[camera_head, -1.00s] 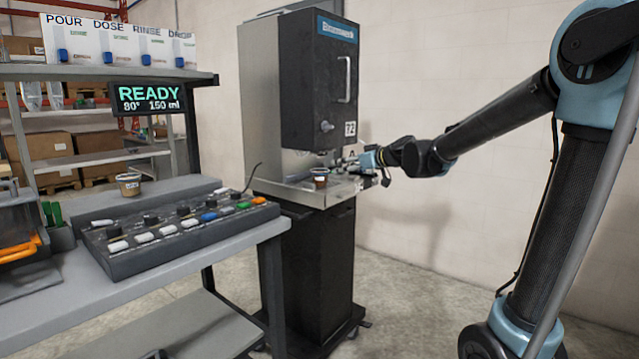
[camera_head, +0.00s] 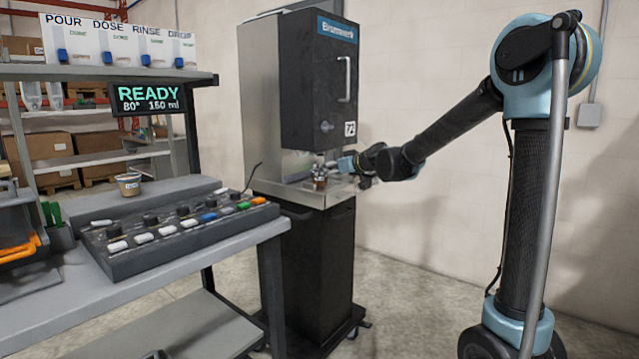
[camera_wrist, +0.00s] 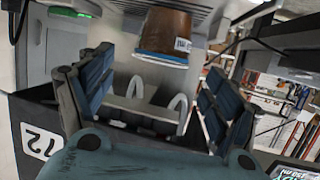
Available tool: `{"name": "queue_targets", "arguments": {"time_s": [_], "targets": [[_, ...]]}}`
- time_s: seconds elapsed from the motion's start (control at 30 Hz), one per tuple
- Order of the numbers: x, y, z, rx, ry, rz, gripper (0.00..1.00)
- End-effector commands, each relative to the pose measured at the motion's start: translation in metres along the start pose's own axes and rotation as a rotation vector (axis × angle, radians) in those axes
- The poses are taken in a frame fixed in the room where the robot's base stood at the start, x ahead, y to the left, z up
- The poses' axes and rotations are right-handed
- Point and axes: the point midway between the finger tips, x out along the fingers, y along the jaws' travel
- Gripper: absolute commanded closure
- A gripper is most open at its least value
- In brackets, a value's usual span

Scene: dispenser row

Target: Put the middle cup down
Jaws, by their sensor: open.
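A brown cup with a pale label (camera_head: 320,183) stands on the metal ledge of the dark dispenser (camera_head: 318,85). In the wrist view the cup (camera_wrist: 167,33) shows at the top, between and just beyond the fingertips. My gripper (camera_wrist: 160,68) is open, with a dark ribbed finger on each side and a gap between each finger and the cup. In the head view my gripper (camera_head: 326,170) is at the cup and partly covers it. A second cup (camera_head: 128,184) stands on the bench at left.
The bench (camera_head: 190,258) holds a control panel (camera_head: 180,232) with coloured buttons. A READY display (camera_head: 148,98) hangs under the upper shelf. The dispenser's black body overhangs the ledge.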

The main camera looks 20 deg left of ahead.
Motion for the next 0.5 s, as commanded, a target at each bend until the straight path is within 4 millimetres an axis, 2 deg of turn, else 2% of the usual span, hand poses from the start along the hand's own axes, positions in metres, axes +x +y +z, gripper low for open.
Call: {"name": "queue_targets", "arguments": {"time_s": [0.3,0.5], "targets": [[0.037,0.002,0.001,0.001,0.0,-0.001,0.18],[0.046,0.002,0.001,0.0,0.0,0.0,0.18]]}}
